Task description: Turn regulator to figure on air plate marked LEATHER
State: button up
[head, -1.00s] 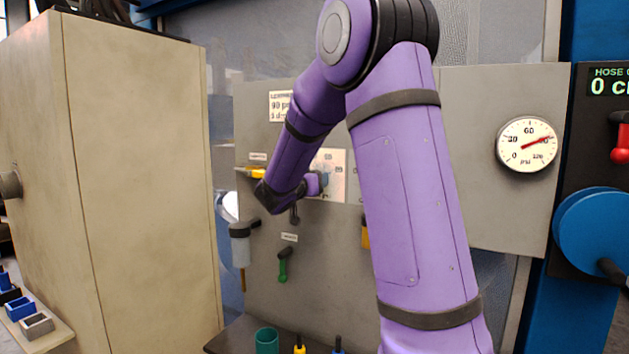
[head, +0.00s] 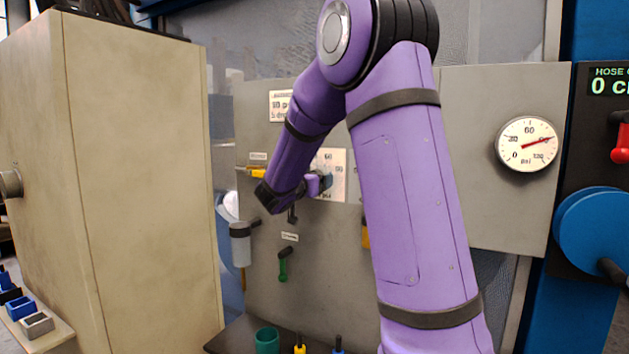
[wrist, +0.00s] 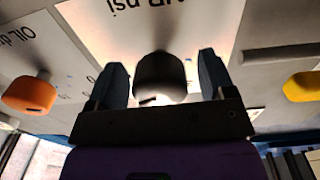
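The regulator knob (wrist: 160,76) is dark and rounded, on a pale plate lettered upside down, "psi" readable, in the wrist view. My gripper (wrist: 162,82) has one finger on each side of the knob, with a narrow gap showing at each side; it holds nothing visibly. In the head view my gripper (head: 320,184) is at the pale dial plate (head: 330,160), hiding the knob. A white card (head: 279,106) above it carries small print, partly behind my arm; "90 p" seems readable, the heading is too small.
An orange knob (wrist: 30,92) beside an "OIL" plate and a yellow knob (wrist: 302,86) flank my gripper. A green-handled valve (head: 283,265) is below. A large beige cabinet (head: 130,180) stands left. A blue hose reel (head: 590,230) is at right.

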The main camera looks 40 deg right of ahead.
jog(key=shift+a, duration=0.1)
jog(key=v, duration=1)
jog(key=shift+s+a, duration=0.15)
jog(key=shift+a, duration=0.15)
jog(key=s+a+f+n+g+y, duration=0.15)
jog(key=s+y, duration=0.25)
jog(key=s, duration=0.4)
jog(key=s+a+n+g+y, duration=0.2)
jog(key=s+n+g+y, duration=0.1)
jog(key=s, duration=0.5)
jog(key=s+a+f+n+t+y, duration=0.2)
jog(key=s+a+n+t+y, duration=0.2)
jog(key=s+a+n+y, duration=0.6)
jog(key=s+a, duration=0.1)
jog(key=a, duration=0.4)
jog(key=shift+s+f, duration=0.2)
jog(key=shift+s, duration=0.1)
